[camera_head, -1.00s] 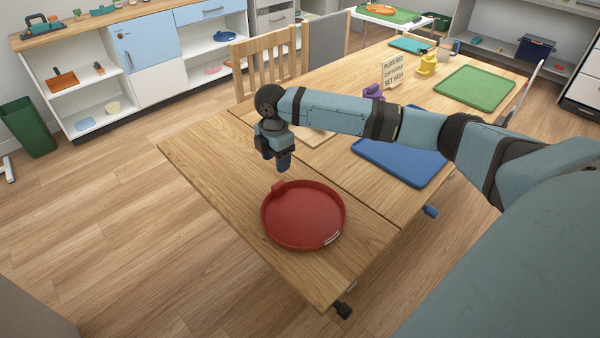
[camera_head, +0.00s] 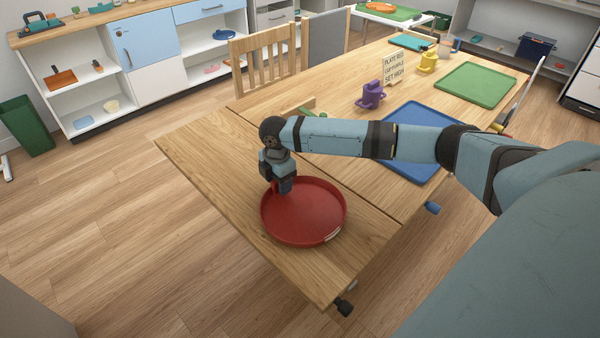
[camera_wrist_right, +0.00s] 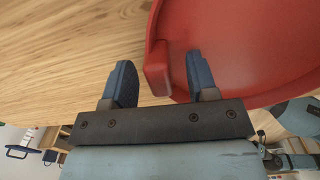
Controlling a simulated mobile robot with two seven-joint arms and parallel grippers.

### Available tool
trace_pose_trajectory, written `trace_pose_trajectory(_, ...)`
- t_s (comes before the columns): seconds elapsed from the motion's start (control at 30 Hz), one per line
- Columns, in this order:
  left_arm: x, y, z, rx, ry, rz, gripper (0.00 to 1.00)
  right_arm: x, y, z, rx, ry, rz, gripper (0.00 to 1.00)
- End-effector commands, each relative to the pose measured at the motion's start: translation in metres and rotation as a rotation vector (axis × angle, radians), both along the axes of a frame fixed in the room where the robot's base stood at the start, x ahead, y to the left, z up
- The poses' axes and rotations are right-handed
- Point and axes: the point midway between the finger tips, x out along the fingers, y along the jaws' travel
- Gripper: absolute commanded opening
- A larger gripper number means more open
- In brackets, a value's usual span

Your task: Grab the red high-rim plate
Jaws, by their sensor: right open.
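The red high-rim plate (camera_head: 305,214) lies flat near the front end of the wooden table. My right gripper (camera_head: 282,188) is at the plate's far-left rim. In the right wrist view the plate (camera_wrist_right: 240,45) fills the upper right, with a small raised tab (camera_wrist_right: 157,72) on its rim. My right gripper (camera_wrist_right: 163,85) is open there, one blue finger outside the rim and the other inside over the plate's floor. The tab lies between the fingers, with visible gaps on both sides. My left gripper is not in view.
A blue mat (camera_head: 425,120) lies partly behind my right arm. The wooden table (camera_head: 215,165) is clear left of the plate.

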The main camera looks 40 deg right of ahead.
Motion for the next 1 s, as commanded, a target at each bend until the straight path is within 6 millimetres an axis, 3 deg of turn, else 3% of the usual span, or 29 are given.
trace_pose_trajectory(0.03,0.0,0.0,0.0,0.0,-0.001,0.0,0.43,0.0,0.0,0.0,0.0,0.0,0.0,0.49)
trace_pose_trajectory(0.2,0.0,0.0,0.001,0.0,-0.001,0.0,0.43,0.0,0.0,0.0,0.0,0.0,0.0,0.1)
trace_pose_trajectory(0.27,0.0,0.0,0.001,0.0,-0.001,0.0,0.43,0.0,0.0,0.001,0.0,0.0,0.0,0.0)
trace_pose_trajectory(0.53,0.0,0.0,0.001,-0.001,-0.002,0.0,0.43,0.0,0.0,0.002,0.0,-0.001,0.0,0.0)
trace_pose_trajectory(0.67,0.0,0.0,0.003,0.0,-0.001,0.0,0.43,0.001,0.0,0.013,0.0,-0.001,0.0,0.0)
trace_pose_trajectory(0.87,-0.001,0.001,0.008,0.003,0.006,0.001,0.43,0.001,0.0,0.057,0.001,-0.004,0.001,0.0)
trace_pose_trajectory(1.0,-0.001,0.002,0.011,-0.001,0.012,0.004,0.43,0.001,0.0,0.099,0.001,-0.004,0.0,0.0)
